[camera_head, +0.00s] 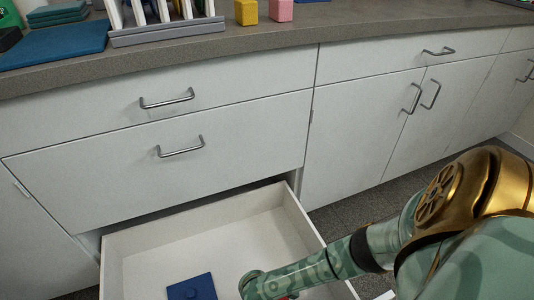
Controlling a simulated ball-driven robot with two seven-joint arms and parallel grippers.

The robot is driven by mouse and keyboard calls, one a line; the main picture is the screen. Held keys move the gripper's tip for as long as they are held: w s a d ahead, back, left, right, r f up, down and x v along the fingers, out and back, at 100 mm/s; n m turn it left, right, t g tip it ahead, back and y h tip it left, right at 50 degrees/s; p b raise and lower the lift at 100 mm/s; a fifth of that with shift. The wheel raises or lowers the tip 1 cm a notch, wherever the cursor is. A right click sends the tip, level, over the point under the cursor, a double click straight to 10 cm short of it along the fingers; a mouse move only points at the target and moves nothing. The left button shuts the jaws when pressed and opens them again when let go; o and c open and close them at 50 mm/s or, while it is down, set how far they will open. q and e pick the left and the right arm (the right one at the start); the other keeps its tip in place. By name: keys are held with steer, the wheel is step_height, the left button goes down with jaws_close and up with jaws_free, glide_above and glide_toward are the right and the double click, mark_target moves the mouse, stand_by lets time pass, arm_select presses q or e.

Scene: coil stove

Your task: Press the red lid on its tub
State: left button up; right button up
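No red lid and no tub can be made out in the head view. A tiny bit of red (290,296) shows at the bottom edge beside my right arm; I cannot tell what it belongs to. A blue square piece with a small knob (192,289) lies in the open drawer (160,243). My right arm comes in from the right and reaches over the drawer's right side; its gripper is not visible. My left arm and gripper are out of the picture.
The drawer stands pulled out below closed white fronts with metal handles (180,148). On the counter (270,36) are a blue board (55,47), a rack (168,31) holding white upright pieces, a yellow block (246,12) and a pink block (281,10). The counter's front strip is clear.

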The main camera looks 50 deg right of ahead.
steer(key=shift+f+p, duration=0.15)
steer(key=shift+p, duration=0.4)
stand_by(1.6)
steer(key=o, duration=1.5)
steer(key=shift+o, duration=0.2)
